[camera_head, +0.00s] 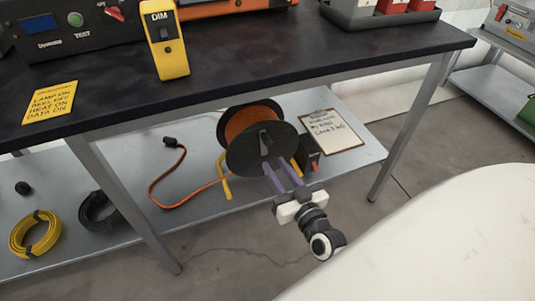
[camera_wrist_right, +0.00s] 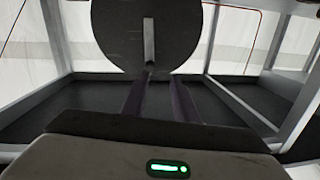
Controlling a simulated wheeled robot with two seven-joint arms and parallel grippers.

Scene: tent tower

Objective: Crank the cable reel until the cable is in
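The cable reel (camera_head: 246,155) stands on the grey lower shelf under the bench, with black flanges, a yellow frame and orange cable (camera_head: 247,121) wound on its drum. A loose length of orange cable (camera_head: 168,179) lies to its left, ending in a black plug (camera_head: 170,141). A grey crank piece (camera_head: 265,143) is on the near flange; it also shows upright in the right wrist view (camera_wrist_right: 149,38). My right gripper (camera_head: 274,170) reaches toward the flange with purple fingers apart, a gap showing between them (camera_wrist_right: 158,84). Whether the fingers touch the crank is unclear. My left gripper is out of view.
A clipboard (camera_head: 331,132) and a small black box with red (camera_head: 308,154) are right of the reel. Yellow (camera_head: 35,235) and black (camera_head: 99,212) coils lie left on the shelf. The bench top (camera_head: 250,65) overhangs the reel; a bench leg (camera_head: 410,125) stands right.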

